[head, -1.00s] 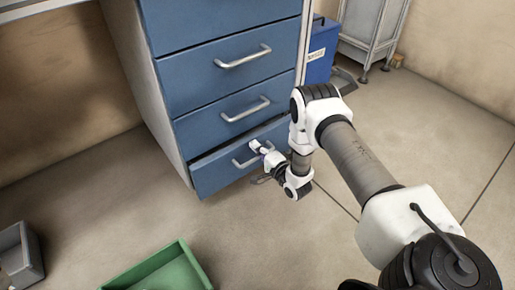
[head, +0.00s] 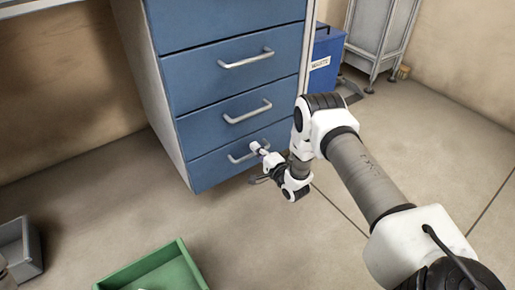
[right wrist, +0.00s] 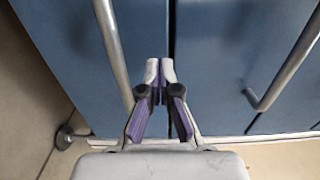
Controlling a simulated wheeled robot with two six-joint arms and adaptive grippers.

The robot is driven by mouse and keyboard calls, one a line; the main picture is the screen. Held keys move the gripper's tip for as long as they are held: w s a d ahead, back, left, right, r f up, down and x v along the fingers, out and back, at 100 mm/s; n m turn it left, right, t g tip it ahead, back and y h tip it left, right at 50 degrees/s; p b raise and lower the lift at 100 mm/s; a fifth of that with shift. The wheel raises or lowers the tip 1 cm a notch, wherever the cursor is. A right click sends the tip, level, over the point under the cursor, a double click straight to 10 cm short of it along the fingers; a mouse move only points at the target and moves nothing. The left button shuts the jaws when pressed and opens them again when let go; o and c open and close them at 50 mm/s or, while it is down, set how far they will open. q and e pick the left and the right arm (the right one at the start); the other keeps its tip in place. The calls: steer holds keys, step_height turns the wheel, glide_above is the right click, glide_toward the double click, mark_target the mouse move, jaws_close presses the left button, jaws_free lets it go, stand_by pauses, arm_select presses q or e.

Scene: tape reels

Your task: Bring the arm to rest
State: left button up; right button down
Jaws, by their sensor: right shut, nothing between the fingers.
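My right arm comes in from the right in the head view. My right gripper (head: 257,150) is low in front of the blue drawer cabinet, by the bottom drawer (head: 215,168) and its handle (head: 236,158). In the right wrist view its fingers (right wrist: 159,78) are shut with nothing between them, with blue drawer fronts (right wrist: 225,55) behind them. A handle bar (right wrist: 112,50) passes close to the left of the fingers; I cannot tell if they touch. The bottom drawer looks closed.
Upper drawers (head: 225,30) are closed, with protruding handles. A blue waste bin (head: 322,65) stands behind the cabinet on the right. A green crate (head: 180,258) and a grey bin (head: 30,250) are on the floor in front. The floor between them and the cabinet is clear.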

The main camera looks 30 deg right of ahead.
steer(key=s+p, duration=0.4)
steer(key=s, duration=0.6)
steer(key=shift+s+d+p, duration=0.3)
steer(key=shift+d+p, duration=0.05)
steer(key=shift+d, duration=0.05)
